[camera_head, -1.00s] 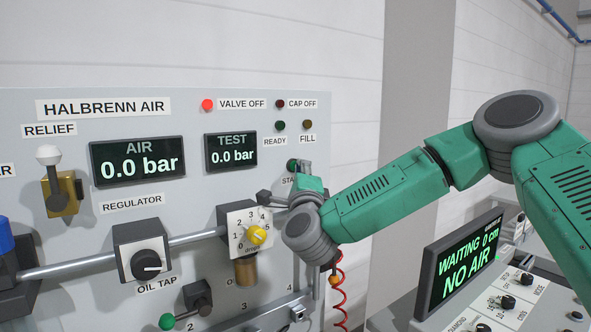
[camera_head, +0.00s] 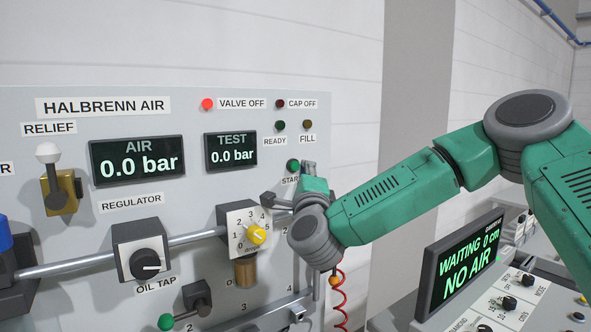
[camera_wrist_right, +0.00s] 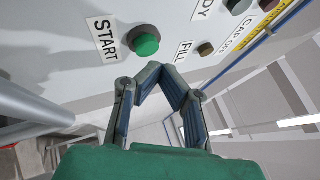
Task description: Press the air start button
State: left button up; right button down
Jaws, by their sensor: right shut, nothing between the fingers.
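The green START button (camera_head: 293,165) sits on the grey air panel (camera_head: 205,100), below the READY and FILL lamps. In the right wrist view the START button (camera_wrist_right: 144,41) is a domed green cap in a dark ring, with its START label to the left. My right gripper (camera_head: 308,166) is beside the button, just to its right in the head view. In the wrist view its fingertips (camera_wrist_right: 156,68) are together and empty, just below the button, with a small gap visible in the picture. Contact is not apparent. My left gripper is not in view.
The AIR display (camera_head: 137,160) and TEST display (camera_head: 231,151) both read 0.0 bar. The VALVE OFF lamp (camera_head: 207,104) is bright red. A screen (camera_head: 459,266) reads "WAITING 0 cm NO AIR".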

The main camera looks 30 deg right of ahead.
jog(key=shift+s+d+b, duration=0.2)
jog(key=shift+s+b, duration=0.35)
jog(key=shift+s, duration=1.95)
